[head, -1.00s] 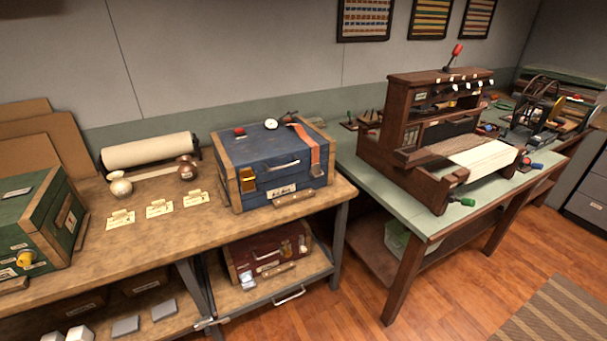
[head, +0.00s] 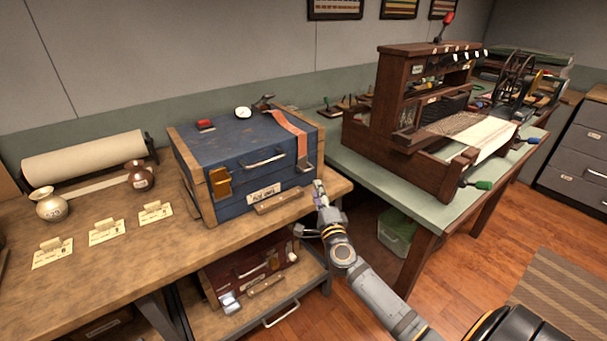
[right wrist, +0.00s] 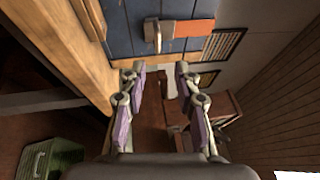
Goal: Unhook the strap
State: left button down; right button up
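An orange-red strap (head: 290,132) runs over the lid of the blue case (head: 236,147) and down its front right side. Its lower end meets a metal hook or buckle (head: 305,165). In the right wrist view the strap (right wrist: 192,29) lies sideways with the metal fitting (right wrist: 153,35) at its end, above the fingers. My right gripper (head: 319,192) is at the front right corner of the case, just below the strap's end. In the right wrist view its two fingers (right wrist: 160,78) are apart with nothing between them. My left gripper is not in view.
The wooden bench (head: 140,240) carries a paper roll (head: 83,156), small pots and cards left of the case. A dark red case (head: 250,272) sits on the lower shelf. A loom (head: 425,140) stands on the green table (head: 365,185) to the right.

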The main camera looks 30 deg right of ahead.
jog(key=b, duration=0.1)
send_near(306, 156)
jog(key=w+d+f, duration=0.2)
jog(key=w, duration=0.3)
jog(key=shift+s+a, duration=0.15)
jog(key=shift+s, duration=0.05)
jog(key=shift+c, duration=0.4)
grip_shut()
